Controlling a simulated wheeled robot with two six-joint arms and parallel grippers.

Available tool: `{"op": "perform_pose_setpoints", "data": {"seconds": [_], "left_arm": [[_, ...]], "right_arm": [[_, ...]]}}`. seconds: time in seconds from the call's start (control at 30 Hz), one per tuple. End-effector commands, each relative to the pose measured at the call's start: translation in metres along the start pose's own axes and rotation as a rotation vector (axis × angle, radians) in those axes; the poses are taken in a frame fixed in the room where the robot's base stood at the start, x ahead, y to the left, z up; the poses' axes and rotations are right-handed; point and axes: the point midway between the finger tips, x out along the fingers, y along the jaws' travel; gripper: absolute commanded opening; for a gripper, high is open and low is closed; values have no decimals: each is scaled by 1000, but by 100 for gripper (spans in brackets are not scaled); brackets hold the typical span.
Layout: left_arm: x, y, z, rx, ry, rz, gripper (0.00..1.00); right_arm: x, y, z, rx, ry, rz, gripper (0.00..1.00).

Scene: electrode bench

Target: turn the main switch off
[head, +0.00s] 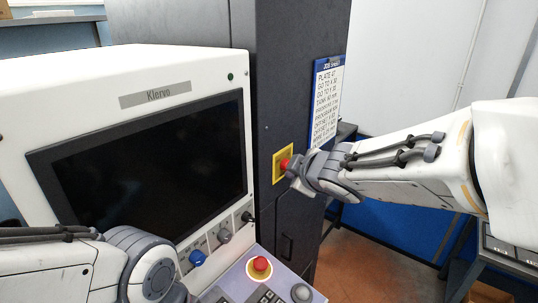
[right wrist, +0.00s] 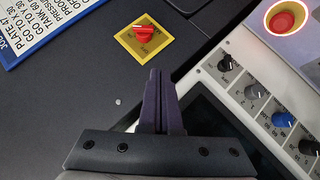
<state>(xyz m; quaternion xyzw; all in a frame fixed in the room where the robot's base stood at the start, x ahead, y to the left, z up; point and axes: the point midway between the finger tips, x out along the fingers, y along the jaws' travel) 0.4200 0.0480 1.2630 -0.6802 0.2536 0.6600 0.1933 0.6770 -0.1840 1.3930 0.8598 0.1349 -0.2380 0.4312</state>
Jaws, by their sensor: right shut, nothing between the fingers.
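The main switch is a red rotary knob (right wrist: 143,34) on a yellow square plate (right wrist: 157,46), mounted on the side of the dark cabinet. In the head view the knob (head: 284,165) and plate (head: 276,171) are partly covered by my right gripper (head: 291,176). In the right wrist view my right gripper (right wrist: 159,76) is shut and empty, its fingertips close to the plate's lower edge and short of the knob. I cannot tell whether the fingertips touch anything. My left arm enters at the lower left of the head view, but its gripper is out of view.
A white Klervo console with a dark screen (head: 150,160) stands left of the cabinet (head: 290,70). Its panel has a red emergency button (head: 260,264) and a blue knob (head: 197,257). A job sheet (head: 326,100) hangs above the switch, on the cabinet.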

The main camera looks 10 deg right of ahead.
Motion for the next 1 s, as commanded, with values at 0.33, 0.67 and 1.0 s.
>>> {"op": "perform_pose_setpoints", "data": {"seconds": [0.33,0.67,1.0], "left_arm": [[25,-2,1,1,0,0,0],[60,-4,3,-6,-1,0,0],[68,-5,4,-9,0,0,0]], "right_arm": [[36,9,1,-42,29,15,0],[105,11,-1,-42,28,15,0],[126,16,23,-43,28,17,0]]}}
